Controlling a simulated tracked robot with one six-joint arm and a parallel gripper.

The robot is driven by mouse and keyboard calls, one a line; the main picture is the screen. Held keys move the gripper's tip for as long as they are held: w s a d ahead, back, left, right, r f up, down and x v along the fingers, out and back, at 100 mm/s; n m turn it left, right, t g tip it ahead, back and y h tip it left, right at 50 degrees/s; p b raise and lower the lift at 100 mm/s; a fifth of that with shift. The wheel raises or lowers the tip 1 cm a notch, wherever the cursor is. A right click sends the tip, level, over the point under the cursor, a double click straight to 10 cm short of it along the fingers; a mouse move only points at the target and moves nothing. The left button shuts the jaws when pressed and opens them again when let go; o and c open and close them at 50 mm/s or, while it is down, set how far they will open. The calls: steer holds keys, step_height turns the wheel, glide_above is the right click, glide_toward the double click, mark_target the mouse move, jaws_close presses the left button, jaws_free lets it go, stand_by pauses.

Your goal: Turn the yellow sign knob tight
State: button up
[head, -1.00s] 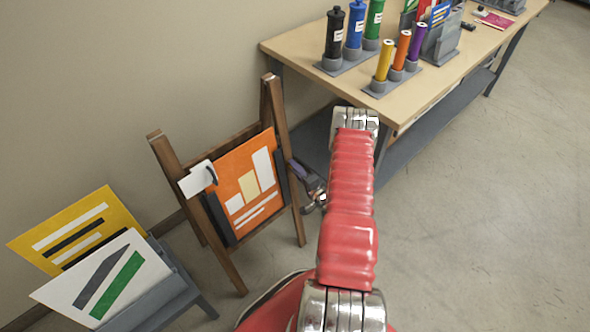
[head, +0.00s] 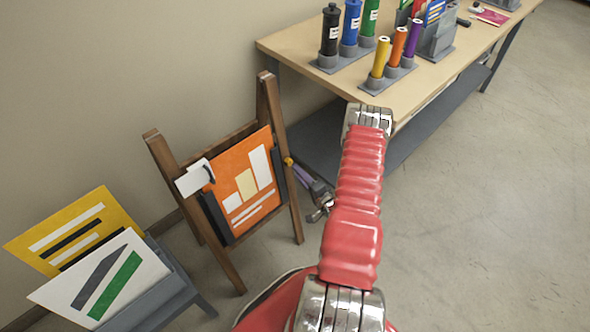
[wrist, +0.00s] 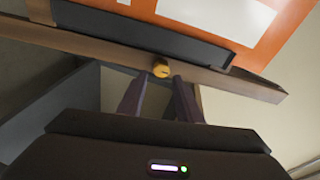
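The yellow knob (head: 289,161) sits on the outer side of the right leg of the wooden sign stand (head: 272,120), which holds an orange sign (head: 236,157). It also shows in the wrist view (wrist: 161,70), just beyond my fingertips and roughly centred between them. My gripper (head: 298,173) has purple fingers and is just to the right of the knob, beside the stand. In the wrist view my gripper (wrist: 159,80) is open, with a clear gap between the fingers and nothing held. Whether the tips touch the knob cannot be told.
A table (head: 275,45) stands behind on the right, with bottles and coloured tubes in grey holders. A grey shelf (head: 310,135) lies under it. A rack (head: 165,290) with yellow and white signs stands at lower left. Open floor lies to the right.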

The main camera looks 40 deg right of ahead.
steer(key=s+a, duration=0.1)
steer(key=s, duration=0.7)
steer(key=shift+s+r, duration=0.2)
steer(key=shift+r, duration=0.25)
steer(key=shift+a, duration=0.1)
